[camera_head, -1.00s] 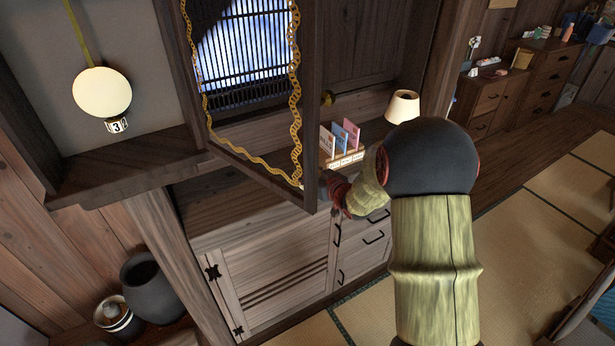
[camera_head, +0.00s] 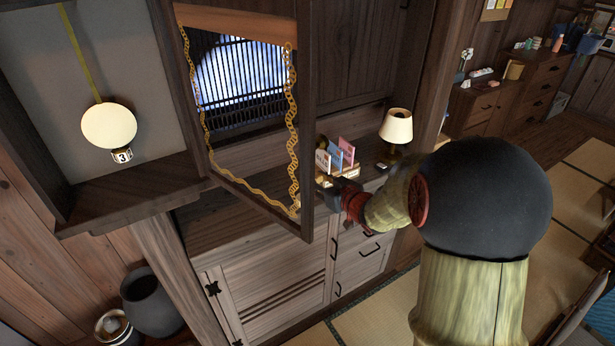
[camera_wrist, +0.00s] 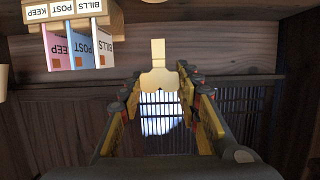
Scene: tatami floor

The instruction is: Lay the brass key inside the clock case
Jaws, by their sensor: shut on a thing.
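The clock case (camera_head: 50,185) is at the left in the head view, with a pale round pendulum bob (camera_head: 109,125) hanging inside on a yellow rod above its floor. Its glazed door (camera_head: 307,120), edged with gold scrollwork, stands open to the right of the case. My gripper (camera_head: 335,184) is beyond the door's right edge, in front of the letter rack, its fingertips hard to make out there. In the wrist view my gripper (camera_wrist: 157,88) is shut on a pale yellow piece, the brass key (camera_wrist: 158,76), which sticks out beyond the fingertips.
A letter rack (camera_head: 352,172) with several cards and a lit lamp (camera_head: 396,128) stand on the cabinet behind my gripper. The open door stands between my gripper and the case. A dark pot (camera_head: 150,302) is at lower left.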

